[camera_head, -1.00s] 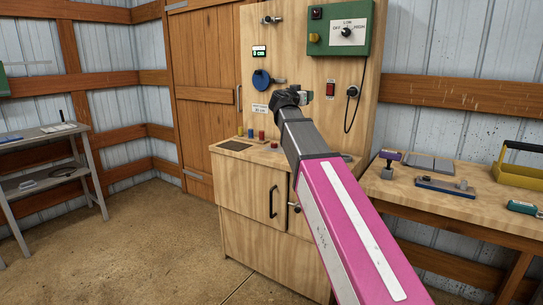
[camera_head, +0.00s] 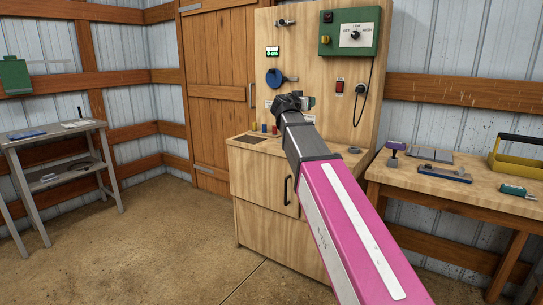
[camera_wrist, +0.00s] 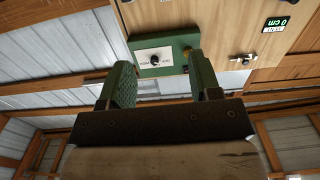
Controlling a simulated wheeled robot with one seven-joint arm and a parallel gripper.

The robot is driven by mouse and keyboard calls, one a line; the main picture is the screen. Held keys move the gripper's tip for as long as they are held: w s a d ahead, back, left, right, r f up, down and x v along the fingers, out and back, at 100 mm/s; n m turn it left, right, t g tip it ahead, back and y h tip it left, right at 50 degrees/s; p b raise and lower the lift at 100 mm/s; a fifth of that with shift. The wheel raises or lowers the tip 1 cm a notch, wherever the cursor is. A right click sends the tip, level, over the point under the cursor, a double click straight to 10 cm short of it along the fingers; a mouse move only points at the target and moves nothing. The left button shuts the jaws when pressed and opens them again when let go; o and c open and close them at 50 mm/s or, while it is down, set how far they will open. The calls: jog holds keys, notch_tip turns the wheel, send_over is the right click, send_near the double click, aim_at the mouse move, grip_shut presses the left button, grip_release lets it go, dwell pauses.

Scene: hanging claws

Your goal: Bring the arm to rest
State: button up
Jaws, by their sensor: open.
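My gripper shows in the wrist view (camera_wrist: 163,90) with its two green fingers spread wide apart and nothing between them. Beyond the fingers, the green control box (camera_wrist: 160,57) with a dial on a white plate shows in the gap, apart from the gripper. In the head view my pink and grey arm reaches up from the lower right to in front of the wooden panel (camera_head: 300,55). The gripper itself is mostly hidden there behind the dark wrist.
The wooden cabinet (camera_head: 262,195) stands under the panel, with small coloured pegs on its top. A workbench (camera_head: 455,190) with tools and a yellow tote (camera_head: 517,168) is at right. A grey side table (camera_head: 50,134) is at left. The floor between is clear.

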jog(key=s+d+f+n+g+y, duration=0.1)
jog(key=s+d+f+g, duration=0.15)
jog(key=f, duration=0.95)
jog(key=s+d+f+n+g+y, duration=0.1)
jog(key=s+d+f+g+y, duration=0.2)
jog(key=f, duration=0.8)
jog(key=s+d+f+n+g, duration=0.1)
jog(key=s+f+g, duration=0.25)
jog(key=f, duration=0.85)
jog(key=s+f+n+g+y, duration=0.3)
jog(key=s+f+g+y, duration=0.2)
jog(key=s+f, duration=1.6)
jog(key=shift+a+f+n+g+y, duration=0.3)
jog(key=shift+a+f+g+y, duration=0.1)
jog(key=shift+a+f+y, duration=0.1)
